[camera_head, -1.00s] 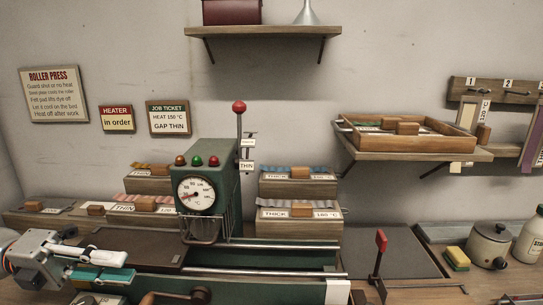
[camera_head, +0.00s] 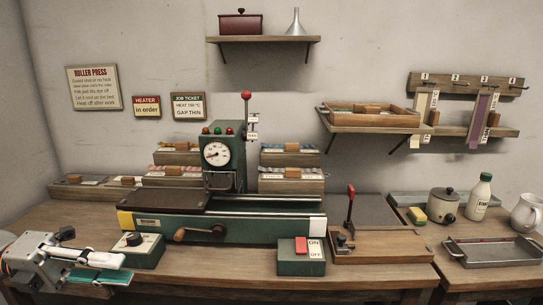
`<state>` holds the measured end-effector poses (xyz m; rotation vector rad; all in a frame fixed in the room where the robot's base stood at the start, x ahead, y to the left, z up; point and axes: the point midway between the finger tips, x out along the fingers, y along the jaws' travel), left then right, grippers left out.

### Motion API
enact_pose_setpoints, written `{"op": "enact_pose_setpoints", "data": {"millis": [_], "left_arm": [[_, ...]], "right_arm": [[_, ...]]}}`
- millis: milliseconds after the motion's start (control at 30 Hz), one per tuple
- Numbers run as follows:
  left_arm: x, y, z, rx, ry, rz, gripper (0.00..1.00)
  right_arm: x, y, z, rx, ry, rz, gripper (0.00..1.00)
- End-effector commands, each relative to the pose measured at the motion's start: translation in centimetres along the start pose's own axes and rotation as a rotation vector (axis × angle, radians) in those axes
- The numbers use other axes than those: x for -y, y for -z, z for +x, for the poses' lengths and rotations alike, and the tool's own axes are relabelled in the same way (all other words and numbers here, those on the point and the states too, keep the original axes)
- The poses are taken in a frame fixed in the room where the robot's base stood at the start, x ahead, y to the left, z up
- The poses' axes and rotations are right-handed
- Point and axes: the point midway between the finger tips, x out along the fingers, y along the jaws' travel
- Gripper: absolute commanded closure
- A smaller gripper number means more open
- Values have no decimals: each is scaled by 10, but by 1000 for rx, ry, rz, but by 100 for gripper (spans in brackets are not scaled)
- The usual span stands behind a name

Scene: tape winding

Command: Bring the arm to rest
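My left gripper (camera_head: 108,268) is at the lower left, over the front left of the bench, with its fingers pointing right. Pale and teal parts show at its fingers; I cannot tell whether they are apart or closed. It is left of the control box with a black knob (camera_head: 146,250) and in front of the green roller press (camera_head: 260,229). My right gripper is not in view.
A cooker pot (camera_head: 443,205), a bottle (camera_head: 479,197), a jug (camera_head: 527,214) and a metal tray (camera_head: 492,250) are at the right.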

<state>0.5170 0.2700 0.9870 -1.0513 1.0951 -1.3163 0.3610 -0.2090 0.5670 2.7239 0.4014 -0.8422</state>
Motion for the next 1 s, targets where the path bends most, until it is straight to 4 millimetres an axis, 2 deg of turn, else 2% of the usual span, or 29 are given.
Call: {"op": "enact_pose_setpoints", "data": {"millis": [167,367,467,567,667,767,867,967,1000], "left_arm": [[-4,-6,20,81,90,-39,77],[-18,-17,43,248,232,-144,77],[-31,-23,52,367,313,-233,77],[-52,-26,58,520,399,-364,77],[-85,-24,58,694,472,-530,77],[-126,-12,56,873,520,-716,77],[-175,15,53,1051,544,-922,77],[-225,59,53,1225,542,-1144,77],[-244,79,54,1288,535,-1230,77]], "right_arm": [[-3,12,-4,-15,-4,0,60],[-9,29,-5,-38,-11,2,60],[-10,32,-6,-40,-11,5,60],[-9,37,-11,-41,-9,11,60],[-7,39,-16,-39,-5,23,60],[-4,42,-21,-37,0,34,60],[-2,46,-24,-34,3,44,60],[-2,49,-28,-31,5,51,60],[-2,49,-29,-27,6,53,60]]}}
